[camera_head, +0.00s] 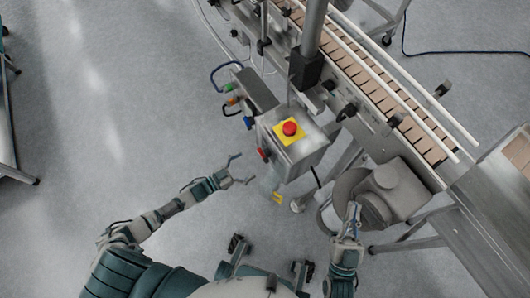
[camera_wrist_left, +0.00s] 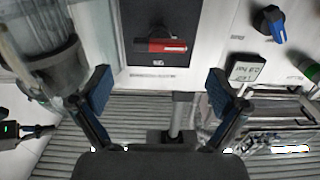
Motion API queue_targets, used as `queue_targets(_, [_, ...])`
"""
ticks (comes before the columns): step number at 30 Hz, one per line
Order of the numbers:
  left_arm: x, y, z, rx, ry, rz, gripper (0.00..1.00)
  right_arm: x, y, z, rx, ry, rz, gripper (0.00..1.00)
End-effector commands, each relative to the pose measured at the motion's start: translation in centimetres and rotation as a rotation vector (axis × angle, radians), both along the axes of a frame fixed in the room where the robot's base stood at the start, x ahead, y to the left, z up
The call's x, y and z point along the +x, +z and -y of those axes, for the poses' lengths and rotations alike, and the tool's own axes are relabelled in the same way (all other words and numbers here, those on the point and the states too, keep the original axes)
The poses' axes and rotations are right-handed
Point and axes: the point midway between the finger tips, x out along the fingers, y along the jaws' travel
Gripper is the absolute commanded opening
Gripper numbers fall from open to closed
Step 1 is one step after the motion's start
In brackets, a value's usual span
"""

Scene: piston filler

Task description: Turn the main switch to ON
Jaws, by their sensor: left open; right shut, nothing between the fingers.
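The main switch has a red handle (camera_wrist_left: 162,45) on a black plate (camera_wrist_left: 133,15), at the top middle of the left wrist view. The handle lies crosswise in that picture. In the head view the red switch (camera_head: 263,155) sits on the side of the grey control box (camera_head: 300,150). My left gripper (camera_head: 244,168) is open and empty, just left of and below the switch, apart from it. In the left wrist view its blue-padded fingers (camera_wrist_left: 159,82) are spread on either side, below the switch. My right gripper (camera_head: 352,213) is shut and empty beside the round machine part.
A yellow plate with a red emergency button (camera_head: 290,128) tops the box. A blue knob (camera_wrist_left: 269,23), a small display (camera_wrist_left: 246,68) and a green button (camera_wrist_left: 309,66) are right of the switch in the wrist view. A conveyor (camera_head: 375,85) runs behind.

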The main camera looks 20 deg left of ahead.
Motion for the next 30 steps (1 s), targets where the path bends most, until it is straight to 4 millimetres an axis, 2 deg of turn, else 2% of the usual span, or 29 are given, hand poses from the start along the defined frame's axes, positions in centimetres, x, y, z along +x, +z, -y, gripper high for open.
queue_targets(4, [2.7, -0.3, 2.2, -0.001, 0.000, 0.000, 0.98, -1.2, 0.8, 0.2, 0.039, -0.002, 0.108, 0.00])
queue_targets(10, [5.3, -0.2, 4.3, 0.000, 0.000, -0.001, 0.98, -2.7, 1.9, 0.7, 0.082, -0.006, 0.231, 0.00])
queue_targets(15, [6.2, -0.1, 5.0, 0.001, 0.000, 0.000, 0.98, -3.4, 2.4, 0.9, 0.098, -0.009, 0.281, 0.00])
queue_targets(23, [6.4, 0.0, 5.0, 0.001, 0.000, 0.001, 0.98, -3.5, 2.6, 0.8, 0.100, -0.009, 0.290, 0.00])
queue_targets(24, [6.4, 0.0, 5.0, 0.001, 0.000, 0.001, 0.95, -3.5, 2.5, 0.8, 0.100, -0.008, 0.289, 0.00])
queue_targets(26, [6.4, 0.0, 5.0, 0.001, 0.000, 0.001, 0.80, -3.3, 2.5, 0.8, 0.100, -0.008, 0.287, 0.00])
queue_targets(30, [6.4, 0.0, 5.0, 0.001, 0.001, -0.001, 0.45, -3.3, 2.5, 0.8, 0.100, -0.008, 0.287, 0.00])
